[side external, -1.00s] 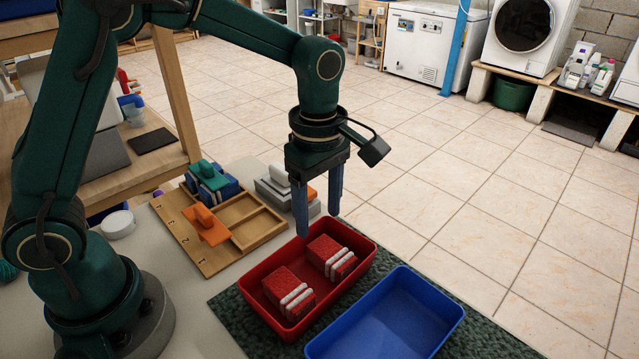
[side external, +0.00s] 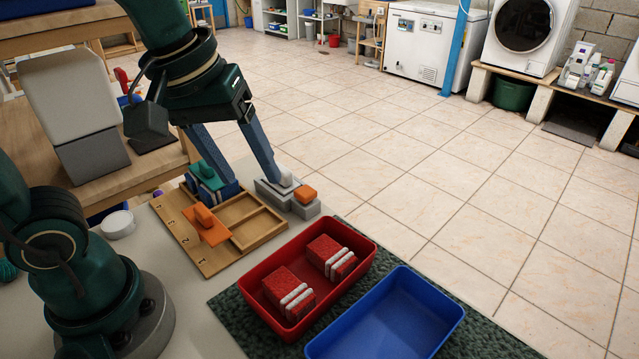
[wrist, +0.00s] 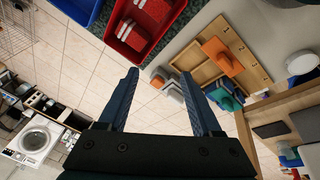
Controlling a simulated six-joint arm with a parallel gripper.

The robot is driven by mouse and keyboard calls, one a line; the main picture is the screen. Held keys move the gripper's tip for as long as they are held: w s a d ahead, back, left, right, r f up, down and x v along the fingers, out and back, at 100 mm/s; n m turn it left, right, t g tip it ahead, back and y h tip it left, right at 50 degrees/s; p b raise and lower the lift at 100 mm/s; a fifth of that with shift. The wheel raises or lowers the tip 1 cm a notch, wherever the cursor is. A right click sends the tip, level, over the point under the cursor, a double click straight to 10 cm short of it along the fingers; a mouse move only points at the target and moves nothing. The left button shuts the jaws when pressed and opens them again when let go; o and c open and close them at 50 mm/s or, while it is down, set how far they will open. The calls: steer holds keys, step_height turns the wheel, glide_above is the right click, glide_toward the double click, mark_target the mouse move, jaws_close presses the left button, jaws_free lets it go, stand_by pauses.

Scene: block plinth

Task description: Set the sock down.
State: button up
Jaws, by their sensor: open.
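Two folded red socks with white bands lie in the red tray (side external: 257,272). One sock (side external: 288,289) is at the front left and the other sock (side external: 331,257) is at the back right. Part of both shows at the top of the wrist view, inside the red tray (wrist: 172,33). My gripper (side external: 251,180) is open and empty, its two blue fingers spread wide. It is up and left of the red tray, around the far end of the wooden board, apart from the socks. The wrist view also shows nothing held between the fingertips (wrist: 159,75).
An empty blue tray (side external: 395,315) stands right of the red one on a dark green mat (side external: 490,340). A wooden board (side external: 190,245) holds an orange piece (side external: 207,228).

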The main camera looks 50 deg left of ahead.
steer(key=s+m, duration=0.1)
steer(key=m, duration=0.1)
steer(key=s+a+f+m+t, duration=0.1)
steer(key=s+m, duration=0.1)
steer(key=s+f+m+t, duration=0.1)
steer(key=s+m, duration=0.1)
steer(key=shift+a+f+m, duration=0.15)
steer(key=shift+a+m, duration=0.05)
steer(key=shift+m, duration=0.2)
